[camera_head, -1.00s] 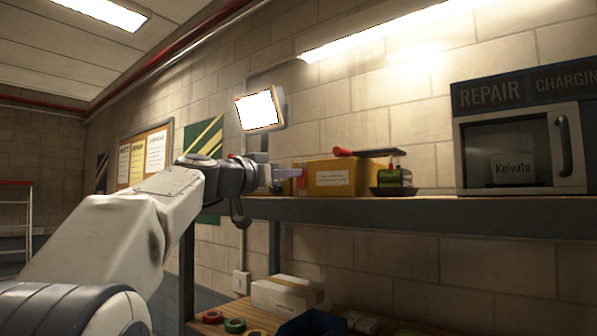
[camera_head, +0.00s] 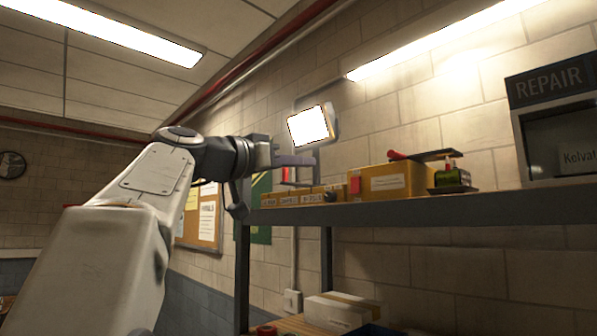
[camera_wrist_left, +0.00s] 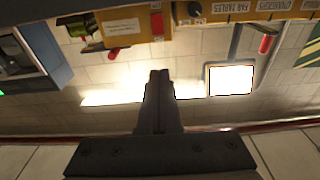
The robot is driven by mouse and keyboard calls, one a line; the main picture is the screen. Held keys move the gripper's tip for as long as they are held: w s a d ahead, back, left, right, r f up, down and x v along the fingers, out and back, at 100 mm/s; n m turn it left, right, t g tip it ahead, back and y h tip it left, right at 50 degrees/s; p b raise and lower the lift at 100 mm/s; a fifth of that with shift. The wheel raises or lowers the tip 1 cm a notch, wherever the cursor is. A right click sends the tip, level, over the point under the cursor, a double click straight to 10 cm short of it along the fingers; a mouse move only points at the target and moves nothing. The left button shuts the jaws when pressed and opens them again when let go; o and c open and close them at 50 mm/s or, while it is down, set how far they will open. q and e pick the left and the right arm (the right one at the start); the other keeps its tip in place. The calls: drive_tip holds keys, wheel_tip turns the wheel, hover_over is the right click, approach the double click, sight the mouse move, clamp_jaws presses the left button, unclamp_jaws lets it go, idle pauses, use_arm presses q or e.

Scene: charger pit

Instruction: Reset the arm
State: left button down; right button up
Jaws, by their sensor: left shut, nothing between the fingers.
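My left gripper (camera_head: 296,160) is raised in front of the wall, just above the shelf's left end, and points right in the head view. It is empty. In the left wrist view its fingers (camera_wrist_left: 159,78) are together, with nothing between them. My left arm comes up from the lower left of the head view and bends at the top. My right gripper is in neither view.
A shelf (camera_head: 420,212) holds a yellow box (camera_head: 392,183), small labelled bins (camera_head: 290,199) and a green item (camera_head: 452,176). A lit white panel (camera_head: 311,126) is behind the gripper. A cabinet (camera_head: 560,140) stands right. A white box (camera_head: 338,311) sits below. Upper left is clear.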

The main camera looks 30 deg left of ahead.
use_arm(q)
drive_tip(key=shift+s+a, duration=0.1)
drive_tip(key=shift+s, duration=0.3)
